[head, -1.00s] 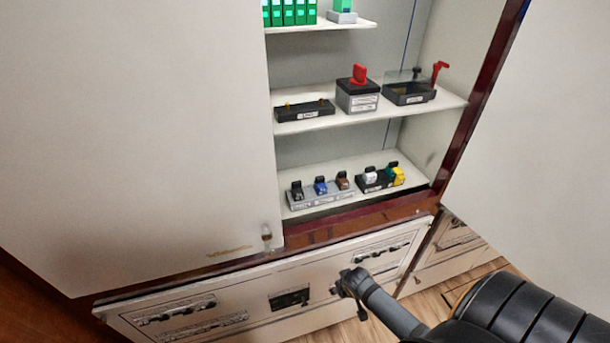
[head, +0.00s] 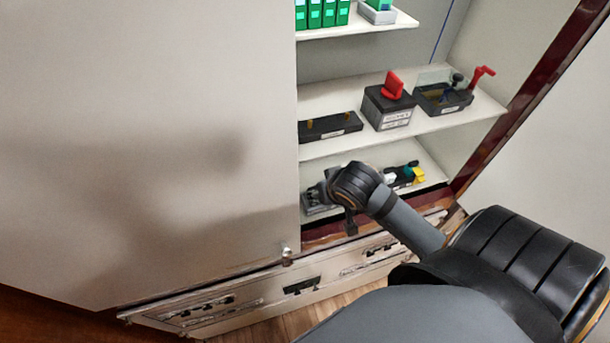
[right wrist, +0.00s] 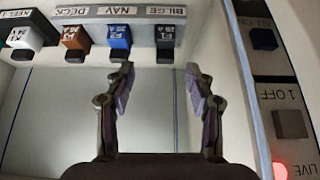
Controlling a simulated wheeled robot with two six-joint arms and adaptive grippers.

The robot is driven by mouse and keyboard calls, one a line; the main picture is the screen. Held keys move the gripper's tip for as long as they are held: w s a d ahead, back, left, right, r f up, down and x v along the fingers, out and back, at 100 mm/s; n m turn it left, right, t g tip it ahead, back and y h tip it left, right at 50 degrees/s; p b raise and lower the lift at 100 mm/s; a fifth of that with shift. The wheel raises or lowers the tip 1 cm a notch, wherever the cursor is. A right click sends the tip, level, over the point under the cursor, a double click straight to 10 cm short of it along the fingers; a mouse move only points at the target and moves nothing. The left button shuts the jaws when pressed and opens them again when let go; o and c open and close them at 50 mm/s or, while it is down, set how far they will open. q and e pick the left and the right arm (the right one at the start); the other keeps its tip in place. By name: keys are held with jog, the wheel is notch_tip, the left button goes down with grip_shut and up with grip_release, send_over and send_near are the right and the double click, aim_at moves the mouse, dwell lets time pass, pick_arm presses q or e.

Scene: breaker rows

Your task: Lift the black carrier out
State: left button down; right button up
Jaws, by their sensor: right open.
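In the head view my right arm's wrist covers most of the holder on the lowest shelf. My left gripper is not in view.
A grey panel with a dark switch (right wrist: 289,124) and a lit red lamp (right wrist: 280,171) stands close on the right in the wrist view. In the head view the middle shelf above holds a box with a red handle (head: 393,86) and a flat black block (head: 331,127).

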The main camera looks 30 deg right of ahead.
jog(key=b+x, duration=0.4)
jog(key=shift+f+b, duration=0.2)
jog(key=shift+b, duration=0.1)
jog(key=shift+a, duration=0.1)
jog(key=shift+w+a+f, duration=0.1)
jog(key=shift+f, duration=0.3)
jog(key=x, duration=0.3)
jog(key=shift+w+a+f+p, duration=0.15)
jog(key=shift+w+f+p, duration=0.05)
jog(key=shift+w+p, duration=0.2)
jog(key=shift+w+f, duration=0.15)
jog(key=shift+f, duration=0.05)
jog(key=shift+c, duration=0.8)
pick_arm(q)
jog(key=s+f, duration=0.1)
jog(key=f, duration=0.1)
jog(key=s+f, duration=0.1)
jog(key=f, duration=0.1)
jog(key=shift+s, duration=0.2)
pick_arm(e)
grip_shut()
